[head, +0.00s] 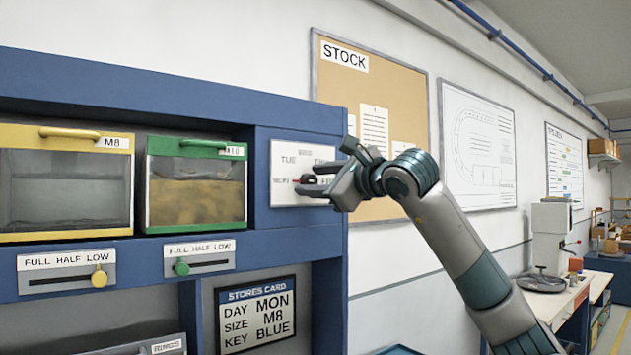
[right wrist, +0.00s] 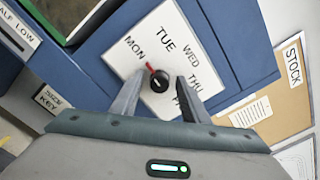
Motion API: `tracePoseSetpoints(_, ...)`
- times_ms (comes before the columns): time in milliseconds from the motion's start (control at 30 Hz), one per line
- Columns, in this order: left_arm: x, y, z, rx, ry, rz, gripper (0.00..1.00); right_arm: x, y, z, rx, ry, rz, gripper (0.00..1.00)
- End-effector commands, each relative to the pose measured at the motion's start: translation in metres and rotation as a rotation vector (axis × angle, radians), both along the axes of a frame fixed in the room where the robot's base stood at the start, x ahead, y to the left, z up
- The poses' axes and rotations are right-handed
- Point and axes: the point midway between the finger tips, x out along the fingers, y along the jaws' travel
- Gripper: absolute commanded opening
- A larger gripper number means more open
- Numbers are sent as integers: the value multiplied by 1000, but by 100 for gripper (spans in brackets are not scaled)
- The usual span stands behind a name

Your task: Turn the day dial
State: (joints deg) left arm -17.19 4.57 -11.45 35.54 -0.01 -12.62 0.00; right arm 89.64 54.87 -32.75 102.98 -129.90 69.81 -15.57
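The day dial is a black round knob (right wrist: 159,83) with a red pointer on a white plate (head: 284,160) marked with day names. In the right wrist view the pointer is turned toward MON, left of TUE. WED and THU also show there; a further label is partly hidden by a finger. My right gripper (head: 306,180) is at the plate, its fingers open. In the right wrist view the fingers stand on either side of the knob, with gaps visible. The stores card (head: 256,314) reads DAY MON, SIZE M8, KEY BLUE. My left gripper is not in view.
The dial plate sits on a blue cabinet (head: 180,97). Left of it are a green-framed M10 bin (head: 197,190) and a yellow-framed M8 bin (head: 66,190), with level sliders below. A cork STOCK board (head: 385,85) hangs on the wall behind my right arm.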

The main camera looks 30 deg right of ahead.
Motion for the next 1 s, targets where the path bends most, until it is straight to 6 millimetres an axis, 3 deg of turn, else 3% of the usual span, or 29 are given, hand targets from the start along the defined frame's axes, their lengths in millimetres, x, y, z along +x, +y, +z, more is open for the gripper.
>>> tracePoseSetpoints(267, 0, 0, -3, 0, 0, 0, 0, -4, 0, -1, 0, -1, -1, 41)
tracePoseSetpoints(467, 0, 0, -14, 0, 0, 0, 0, -23, -2, -3, -1, -1, -1, 41)
tracePoseSetpoints(1000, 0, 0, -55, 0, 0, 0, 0, -127, -10, -2, -1, -4, -1, 41)
